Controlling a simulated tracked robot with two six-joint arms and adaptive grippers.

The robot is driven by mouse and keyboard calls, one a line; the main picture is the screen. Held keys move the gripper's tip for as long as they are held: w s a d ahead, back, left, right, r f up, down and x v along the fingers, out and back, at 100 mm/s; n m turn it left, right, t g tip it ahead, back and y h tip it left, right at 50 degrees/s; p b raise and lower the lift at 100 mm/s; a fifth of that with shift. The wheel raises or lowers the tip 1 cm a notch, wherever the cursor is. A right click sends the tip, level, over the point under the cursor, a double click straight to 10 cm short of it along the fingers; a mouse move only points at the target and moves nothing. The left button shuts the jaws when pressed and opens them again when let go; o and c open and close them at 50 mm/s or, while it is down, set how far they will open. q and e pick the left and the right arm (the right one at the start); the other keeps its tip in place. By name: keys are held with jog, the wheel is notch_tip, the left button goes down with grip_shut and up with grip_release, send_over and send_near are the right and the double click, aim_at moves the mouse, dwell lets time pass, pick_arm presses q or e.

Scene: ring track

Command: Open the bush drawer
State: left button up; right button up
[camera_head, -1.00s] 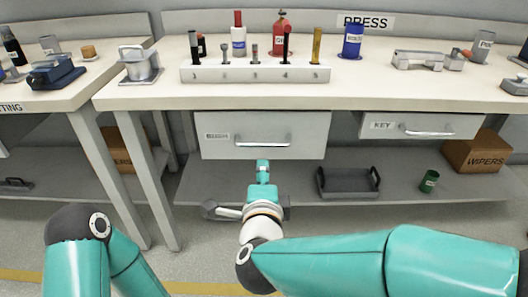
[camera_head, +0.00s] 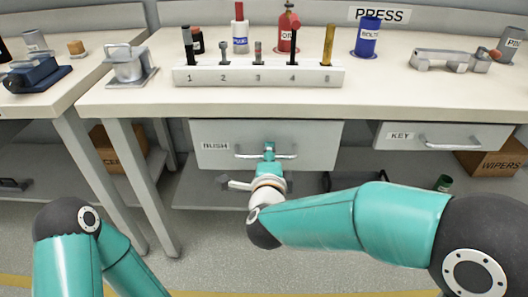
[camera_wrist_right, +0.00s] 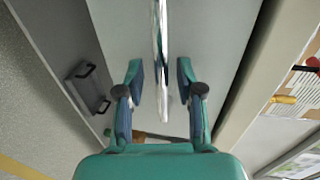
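The bush drawer (camera_head: 225,133) is a light grey front under the bench top with a "BUSH" label (camera_head: 215,146) at its left. It looks closed in the head view. Its metal bar handle (camera_head: 287,156) runs across the front, and in the wrist view it stands upright (camera_wrist_right: 161,40). My right gripper (camera_head: 269,149) is at the handle's middle. In the wrist view the right gripper (camera_wrist_right: 160,70) is open, its two fingers on either side of the handle with visible gaps. My left gripper is out of view; only part of the left arm shows.
The key drawer (camera_head: 390,136) is to the right on the same bench. Above, the bench top (camera_head: 200,97) bears a numbered rack (camera_head: 215,77) of pegs and several bottles. A lower shelf (camera_head: 190,198) holds a dark tray and a wipers box (camera_head: 497,160).

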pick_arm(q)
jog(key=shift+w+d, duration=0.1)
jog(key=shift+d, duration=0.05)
pick_arm(e)
jog(key=shift+a, duration=0.15)
jog(key=shift+a, duration=0.1)
grip_shut()
